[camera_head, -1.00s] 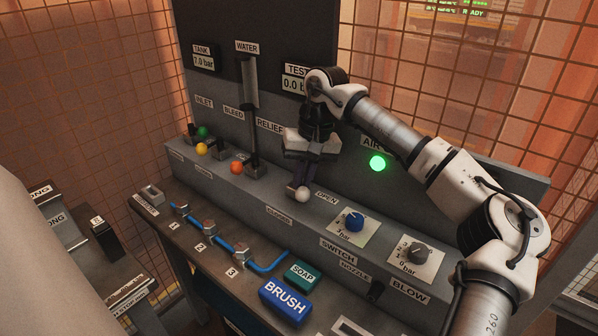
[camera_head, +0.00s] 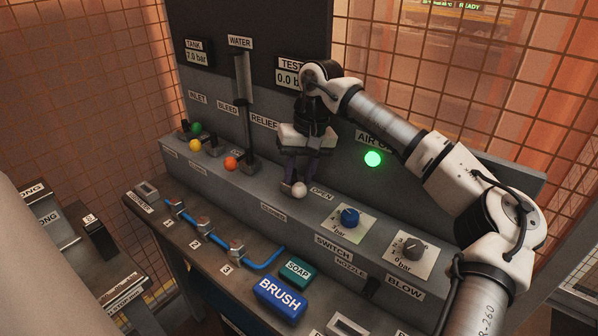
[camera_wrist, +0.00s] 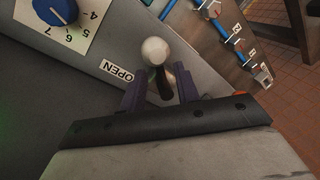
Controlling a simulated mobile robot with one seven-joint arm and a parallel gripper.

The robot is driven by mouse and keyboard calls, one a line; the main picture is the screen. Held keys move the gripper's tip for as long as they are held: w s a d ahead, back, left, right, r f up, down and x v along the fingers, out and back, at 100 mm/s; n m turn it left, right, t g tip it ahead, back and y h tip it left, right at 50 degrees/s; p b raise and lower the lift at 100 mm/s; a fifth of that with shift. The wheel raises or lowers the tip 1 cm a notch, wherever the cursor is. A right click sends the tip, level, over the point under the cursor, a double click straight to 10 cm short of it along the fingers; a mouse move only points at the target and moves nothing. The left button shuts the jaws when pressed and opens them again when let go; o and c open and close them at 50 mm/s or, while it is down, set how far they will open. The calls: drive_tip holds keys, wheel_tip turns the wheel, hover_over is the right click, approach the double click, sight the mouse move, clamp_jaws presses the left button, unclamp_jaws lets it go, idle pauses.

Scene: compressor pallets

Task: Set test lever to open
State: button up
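The test lever has a white ball knob (camera_head: 299,190) and a dark stem, on the grey sloped panel below the TEST gauge (camera_head: 291,78). The knob is between the CLOSED label (camera_head: 273,211) and the OPEN label (camera_head: 322,193), nearer OPEN. In the wrist view the white knob (camera_wrist: 155,51) sits just past my fingertips, beside the OPEN label (camera_wrist: 117,70). My gripper (camera_wrist: 160,85) has its purple fingers on either side of the dark stem, with visible gaps. In the head view my gripper (camera_head: 294,170) is directly behind the knob; the lever's base is hidden.
A blue brush block (camera_head: 281,299) and green soap block (camera_head: 296,271) lie on the bench in front.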

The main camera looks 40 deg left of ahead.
wheel_tip(320, 180, up, 14)
drive_tip(key=w+d+b, duration=0.1)
drive_tip(key=w, duration=0.1)
drive_tip(key=shift+d+f, duration=0.2)
drive_tip(key=shift+d, duration=0.15)
drive_tip(key=shift+c, duration=0.2)
